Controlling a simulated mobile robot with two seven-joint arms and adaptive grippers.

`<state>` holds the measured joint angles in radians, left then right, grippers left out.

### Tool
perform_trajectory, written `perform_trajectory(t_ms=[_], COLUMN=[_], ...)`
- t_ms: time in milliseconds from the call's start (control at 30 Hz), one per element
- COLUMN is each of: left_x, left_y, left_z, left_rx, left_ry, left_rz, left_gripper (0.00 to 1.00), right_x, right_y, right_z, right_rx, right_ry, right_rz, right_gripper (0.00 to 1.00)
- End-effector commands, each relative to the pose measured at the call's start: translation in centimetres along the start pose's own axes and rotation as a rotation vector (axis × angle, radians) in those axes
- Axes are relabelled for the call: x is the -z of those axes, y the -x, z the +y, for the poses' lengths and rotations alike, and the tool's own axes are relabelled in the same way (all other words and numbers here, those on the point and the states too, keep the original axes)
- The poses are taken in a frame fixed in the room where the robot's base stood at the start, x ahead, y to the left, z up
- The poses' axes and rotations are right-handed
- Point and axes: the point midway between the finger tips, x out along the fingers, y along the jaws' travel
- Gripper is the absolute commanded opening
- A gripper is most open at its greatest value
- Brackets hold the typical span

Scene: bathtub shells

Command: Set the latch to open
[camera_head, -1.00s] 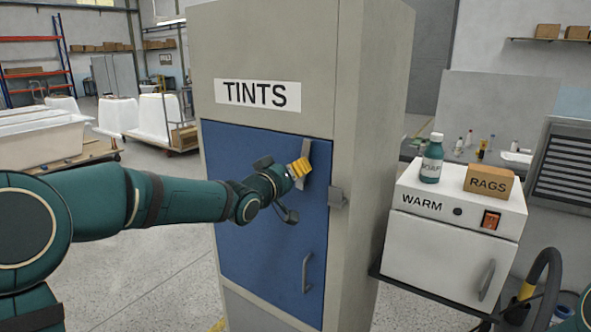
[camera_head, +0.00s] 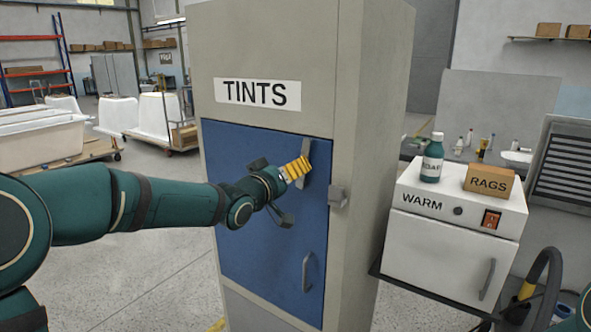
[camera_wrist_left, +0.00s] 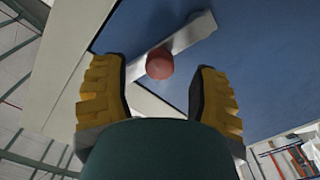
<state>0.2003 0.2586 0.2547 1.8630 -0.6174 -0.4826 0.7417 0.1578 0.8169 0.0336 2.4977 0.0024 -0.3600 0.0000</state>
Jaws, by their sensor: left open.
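The grey cabinet (camera_head: 265,50) marked TINTS has a blue door (camera_head: 240,230). The latch is a grey bar (camera_head: 306,155) near the door's upper right; in the head view it stands upright, slightly tilted. In the left wrist view the bar (camera_wrist_left: 190,34) crosses the door and frame edge and carries a round red knob (camera_wrist_left: 160,63). My left gripper (camera_head: 298,169) is open in front of the latch, its yellow fingers on either side of the knob in the wrist view. Contact cannot be told. In the head view the gripper hides the knob. My right gripper is not in view.
A door handle (camera_head: 307,272) is lower on the blue door, and a grey block (camera_head: 338,196) sits at its right edge. To the right, a white WARM cabinet (camera_head: 450,250) carries a bottle (camera_head: 432,158) and a RAGS box (camera_head: 488,181). Open floor lies left.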

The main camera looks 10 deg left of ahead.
Motion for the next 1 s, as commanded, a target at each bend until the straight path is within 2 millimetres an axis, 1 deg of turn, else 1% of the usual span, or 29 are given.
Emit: perform_trajectory(t_ms=[33,100,300,400,500,700,1000], left_x=[0.1,0.2,0.1,0.1,0.1,0.0,0.0], left_y=[1.1,2.5,6.6,8.1,9.2,10.1,10.1], left_z=[0.0,0.0,0.1,0.1,0.0,0.1,0.1], left_rx=[0.002,0.002,0.001,0.0,0.0,-0.001,-0.001], left_ry=[-0.003,-0.002,-0.003,-0.003,-0.002,-0.001,0.0], left_rz=[0.001,0.003,0.002,0.003,0.002,0.002,0.001], left_gripper=[0.61,0.61,0.61,0.61,0.61,0.61,0.61], right_x=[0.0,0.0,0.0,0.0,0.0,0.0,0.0], right_y=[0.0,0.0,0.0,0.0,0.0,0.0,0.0], right_z=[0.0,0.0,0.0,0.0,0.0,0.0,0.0], right_rx=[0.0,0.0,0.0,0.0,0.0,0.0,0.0], right_ry=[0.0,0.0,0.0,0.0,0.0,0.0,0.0], right_rz=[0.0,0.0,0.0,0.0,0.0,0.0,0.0], right_gripper=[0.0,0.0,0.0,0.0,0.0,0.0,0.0])
